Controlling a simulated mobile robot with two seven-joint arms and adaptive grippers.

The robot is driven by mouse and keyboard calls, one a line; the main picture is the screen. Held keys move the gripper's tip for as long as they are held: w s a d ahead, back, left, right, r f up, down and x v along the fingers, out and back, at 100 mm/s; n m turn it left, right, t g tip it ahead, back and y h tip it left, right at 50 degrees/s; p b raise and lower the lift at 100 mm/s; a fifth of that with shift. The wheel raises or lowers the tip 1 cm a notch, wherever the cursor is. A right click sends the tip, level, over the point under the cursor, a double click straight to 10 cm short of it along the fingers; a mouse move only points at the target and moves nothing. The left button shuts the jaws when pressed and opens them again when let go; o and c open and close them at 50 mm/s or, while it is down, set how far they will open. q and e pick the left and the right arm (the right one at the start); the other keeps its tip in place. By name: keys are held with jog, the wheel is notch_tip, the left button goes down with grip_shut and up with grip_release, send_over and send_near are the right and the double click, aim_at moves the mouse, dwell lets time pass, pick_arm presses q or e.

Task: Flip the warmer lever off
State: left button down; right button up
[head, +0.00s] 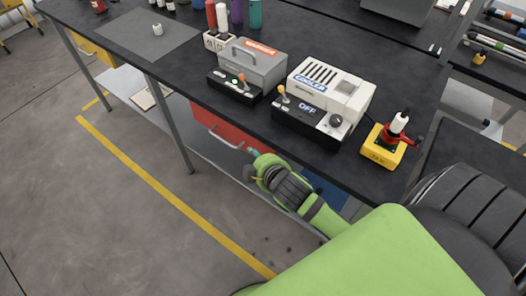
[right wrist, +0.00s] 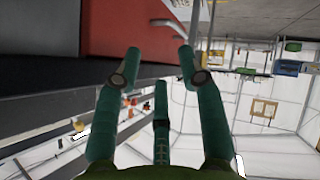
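The warmer (head: 252,62), a grey box with a handle and an orange label, stands on the black workbench. Its lever (head: 242,79) has an orange knob and rises from a black control base at the front, beside a small greenish light. My right gripper (head: 253,160) is below the bench's front edge, in front of the red drawer and well apart from the lever. In the right wrist view its teal fingers (right wrist: 160,62) are spread with nothing between them. My left gripper is not in view.
A white cooler (head: 328,84) stands right of the warmer, with a yellow-knobbed lever (head: 281,93) and a display reading OFF. A yellow box with a red device (head: 384,148) is farther right. The red drawer (head: 225,130) hangs under the bench edge. Bottles (head: 236,14) stand behind.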

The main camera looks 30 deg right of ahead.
jog(key=s+f+g, duration=0.1)
jog(key=f, duration=0.1)
jog(key=s+f+m+g, duration=0.1)
jog(key=s+f, duration=0.1)
jog(key=shift+s+f, duration=0.2)
jog(key=shift+s, duration=0.1)
jog(key=s+f+m+g, duration=0.15)
jog(key=s+f, duration=0.35)
jog(key=f, duration=0.6)
jog(key=s+f+g, duration=0.2)
jog(key=s+f, duration=0.2)
jog(key=f, duration=0.6)
jog(key=s+f+g, duration=0.1)
jog(key=s+f, duration=0.3)
jog(key=s, duration=0.3)
jog(key=s+f+m+g, duration=0.1)
jog(key=s+f+g, duration=0.1)
jog(key=s+f, duration=0.3)
jog(key=s+f+m+g+y, duration=0.1)
jog(key=s+f, duration=0.4)
jog(key=s, duration=0.6)
jog(key=shift+d, duration=0.2)
jog(key=shift+f, duration=0.1)
